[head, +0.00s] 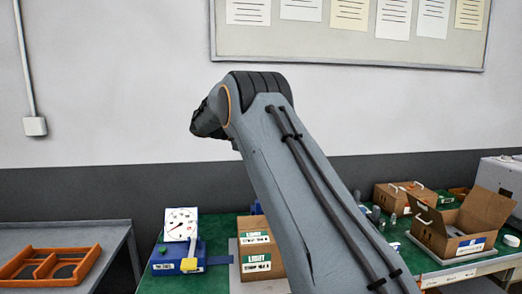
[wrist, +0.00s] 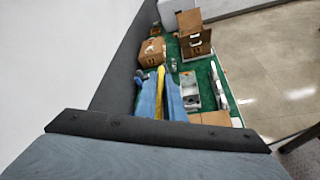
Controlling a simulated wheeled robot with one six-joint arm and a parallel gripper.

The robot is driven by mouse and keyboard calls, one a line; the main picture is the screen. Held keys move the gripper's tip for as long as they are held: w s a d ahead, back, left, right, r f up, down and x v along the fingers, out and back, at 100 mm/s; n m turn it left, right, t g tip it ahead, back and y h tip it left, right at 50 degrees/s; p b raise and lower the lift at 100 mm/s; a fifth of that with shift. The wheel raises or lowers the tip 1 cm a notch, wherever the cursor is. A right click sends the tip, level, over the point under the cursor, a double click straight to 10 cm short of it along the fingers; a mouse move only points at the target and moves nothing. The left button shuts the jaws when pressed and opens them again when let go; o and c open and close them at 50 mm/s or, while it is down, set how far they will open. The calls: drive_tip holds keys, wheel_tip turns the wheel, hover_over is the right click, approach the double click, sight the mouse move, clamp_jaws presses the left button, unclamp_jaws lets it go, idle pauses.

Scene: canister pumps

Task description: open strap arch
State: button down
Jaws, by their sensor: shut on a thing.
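In the wrist view my gripper (wrist: 161,98) shows as two blue fingers reaching out beyond a dark bar. A long yellow strip (wrist: 160,80) lies between them, and they look shut on it. What this strip belongs to is hidden. In the head view my arm hides the gripper. No part is clearly marked as the strap arch.
A gauge (head: 180,224) stands by a blue unit (head: 165,262) with a yellow tag on the green table (head: 213,225). Stacked cardboard boxes (head: 258,262) with green labels stand beside my arm. An orange tray (head: 88,262) lies on the grey table (head: 100,232) at left.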

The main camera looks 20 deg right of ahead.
drive_tip(key=shift+w+d, duration=0.15)
drive_tip(key=shift+w, duration=0.15)
drive_tip(key=c, duration=2.2)
unclamp_jaws()
drive_tip(key=shift+w, duration=0.1)
drive_tip(key=shift+o, duration=0.2)
drive_tip(key=b+v, duration=0.3)
drive_tip(key=v, duration=0.4)
drive_tip(key=shift+a+r, duration=0.15)
drive_tip(key=shift+a, duration=0.2)
